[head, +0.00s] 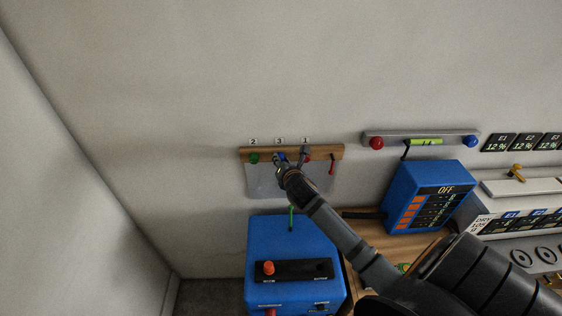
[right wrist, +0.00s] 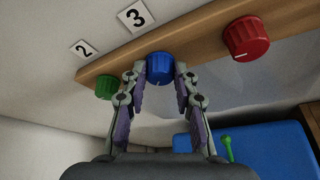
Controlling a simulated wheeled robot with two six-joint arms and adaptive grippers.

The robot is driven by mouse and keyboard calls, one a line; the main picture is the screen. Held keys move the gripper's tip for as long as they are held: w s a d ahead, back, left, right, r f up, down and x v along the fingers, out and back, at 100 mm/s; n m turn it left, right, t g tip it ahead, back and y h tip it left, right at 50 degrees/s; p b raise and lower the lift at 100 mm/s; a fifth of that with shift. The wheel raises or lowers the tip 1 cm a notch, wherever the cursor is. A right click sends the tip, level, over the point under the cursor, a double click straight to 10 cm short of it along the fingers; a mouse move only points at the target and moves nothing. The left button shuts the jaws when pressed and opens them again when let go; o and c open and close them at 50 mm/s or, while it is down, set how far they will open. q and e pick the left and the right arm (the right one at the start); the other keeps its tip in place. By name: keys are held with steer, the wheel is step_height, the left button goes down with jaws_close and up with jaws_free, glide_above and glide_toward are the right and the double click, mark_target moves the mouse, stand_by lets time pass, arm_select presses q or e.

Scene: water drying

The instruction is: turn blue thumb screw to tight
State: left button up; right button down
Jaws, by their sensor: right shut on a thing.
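The blue thumb screw (right wrist: 160,68) sits on a wooden strip on the wall, under the label 3, between a green knob and a red knob. It has a white mark low on its face. My right gripper (right wrist: 162,82) is shut on it, with one finger on each side, in the right wrist view. In the head view my right gripper (head: 282,165) reaches the strip and largely covers the blue screw. My left gripper shows in neither view.
A clear panel lies under the strip. A blue box (head: 290,245) stands below, with a green rod (head: 291,218) on top.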

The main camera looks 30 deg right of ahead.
steer(key=shift+s+d+f+m+t+y+b, duration=0.2)
steer(key=shift+m+t+b, duration=0.45)
steer(key=shift+m, duration=0.45)
steer(key=shift+w+a+f+m+t+y+b, duration=0.1)
steer(key=shift+m+t+y+b, duration=0.3)
steer(key=shift+m+b, duration=0.55)
steer(key=shift+s+d+f+m+t+y+b, duration=0.15)
steer(key=shift+m+t+b, duration=0.4)
steer(key=shift+m, duration=0.7)
steer(key=shift+w+r, duration=0.1)
steer(key=c, duration=1)
jaws_free()
